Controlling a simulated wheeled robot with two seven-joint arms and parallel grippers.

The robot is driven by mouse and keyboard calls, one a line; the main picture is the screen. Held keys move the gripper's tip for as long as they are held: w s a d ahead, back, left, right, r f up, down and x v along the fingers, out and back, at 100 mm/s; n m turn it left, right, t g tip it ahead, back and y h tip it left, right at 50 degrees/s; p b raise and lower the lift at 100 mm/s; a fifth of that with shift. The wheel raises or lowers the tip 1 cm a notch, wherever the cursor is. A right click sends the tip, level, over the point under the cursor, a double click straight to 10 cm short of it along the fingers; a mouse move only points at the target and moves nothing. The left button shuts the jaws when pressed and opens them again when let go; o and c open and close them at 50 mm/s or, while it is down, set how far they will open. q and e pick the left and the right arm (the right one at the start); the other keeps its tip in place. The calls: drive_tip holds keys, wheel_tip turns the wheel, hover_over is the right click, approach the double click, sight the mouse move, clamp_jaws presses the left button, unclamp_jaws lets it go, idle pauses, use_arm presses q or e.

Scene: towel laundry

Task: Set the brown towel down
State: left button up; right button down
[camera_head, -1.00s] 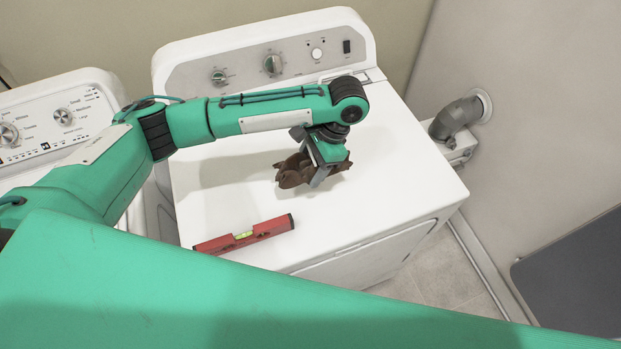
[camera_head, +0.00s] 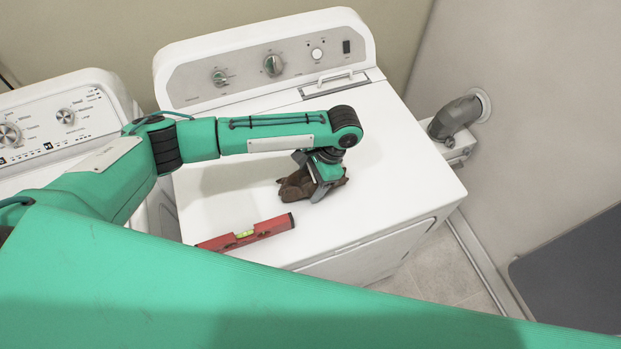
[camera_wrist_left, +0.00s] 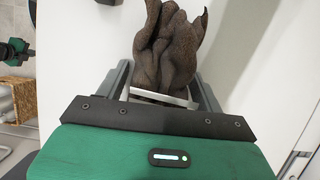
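The brown towel (camera_head: 297,187) lies crumpled on the white top of the dryer-like machine (camera_head: 235,190), right of its middle. My left gripper (camera_head: 320,190) points down over it and covers part of it. In the left wrist view the bunched towel (camera_wrist_left: 166,50) stands up between the fingers of the left gripper (camera_wrist_left: 162,85). The fingers are spread wide, one on each side, with a light gap beside the cloth.
A red spirit level (camera_head: 246,233) lies on the machine top, in front and left of the towel. A second white machine (camera_head: 62,115) stands at the left. A grey pipe (camera_head: 455,117) is on the right wall. The machine top is clear right of the towel.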

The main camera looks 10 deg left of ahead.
use_arm(q)
drive_tip(key=shift+o, duration=1.1)
drive_tip(key=b+v, duration=0.2)
drive_tip(key=v, duration=0.8)
drive_tip(key=shift+w+r, duration=0.1)
drive_tip(key=shift+r, duration=0.2)
drive_tip(key=shift+v, duration=0.9)
drive_tip(key=shift+f, duration=0.1)
